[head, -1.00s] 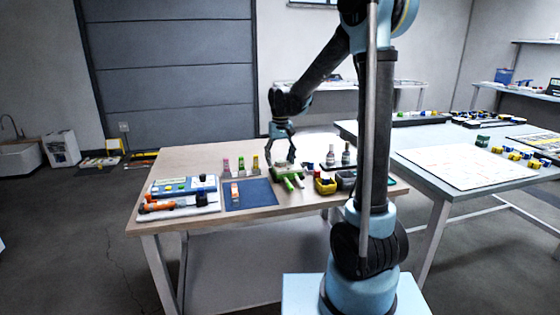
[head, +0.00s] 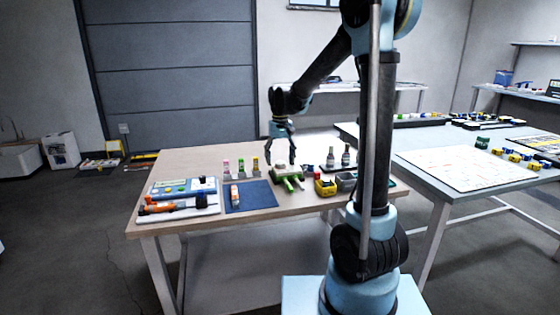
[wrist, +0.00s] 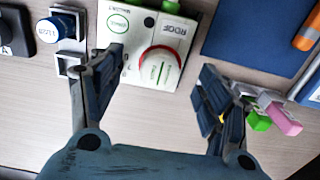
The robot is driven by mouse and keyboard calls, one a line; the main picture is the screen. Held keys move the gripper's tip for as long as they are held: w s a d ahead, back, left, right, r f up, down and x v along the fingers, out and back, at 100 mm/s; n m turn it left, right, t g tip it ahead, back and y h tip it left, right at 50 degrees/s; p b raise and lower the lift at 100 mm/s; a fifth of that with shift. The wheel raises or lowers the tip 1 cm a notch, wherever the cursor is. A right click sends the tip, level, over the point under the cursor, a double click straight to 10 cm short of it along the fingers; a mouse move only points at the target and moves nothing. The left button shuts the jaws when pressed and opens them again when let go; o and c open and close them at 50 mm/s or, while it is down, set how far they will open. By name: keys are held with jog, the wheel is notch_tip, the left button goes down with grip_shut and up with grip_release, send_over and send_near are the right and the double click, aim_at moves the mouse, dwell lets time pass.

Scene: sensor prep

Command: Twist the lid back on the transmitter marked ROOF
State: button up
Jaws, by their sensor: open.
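The white transmitter marked ROOF (wrist: 181,32) lies below my gripper in the wrist view. On its face is a round white disc with a red ring (wrist: 154,72), which looks like the lid; I cannot tell how firmly it sits. My gripper (wrist: 165,80) is open, with one finger on each side of the disc and no clear contact. In the head view, my gripper (head: 281,158) hangs over the table beside a small white device on a green holder (head: 288,182). The transmitter's label is too small to read there.
A blue-capped item (wrist: 57,27) stands left of the transmitter. Green and pink pieces (wrist: 280,117) lie close to the right finger. A blue mat (head: 250,195), a yellow bin (head: 325,187) and small bottles (head: 345,155) share the wooden table (head: 185,160).

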jog(key=shift+r, duration=0.15)
jog(key=shift+r, duration=2.85)
jog(key=shift+s+d, duration=0.25)
jog(key=shift+d, duration=0.1)
jog(key=s+d+m+t, duration=0.1)
jog(key=s+d, duration=1.3)
jog(key=s, duration=0.1)
jog(key=s+d+f+m, duration=0.1)
jog(key=s+d+f, duration=0.2)
jog(key=s+f, duration=0.3)
jog(key=s+d+f+m+t, duration=0.1)
jog(key=s+d+f, duration=0.2)
jog(key=s+f, duration=0.3)
jog(key=s, duration=0.4)
jog(key=shift+d+f, duration=0.25)
jog(key=shift+d, duration=0.1)
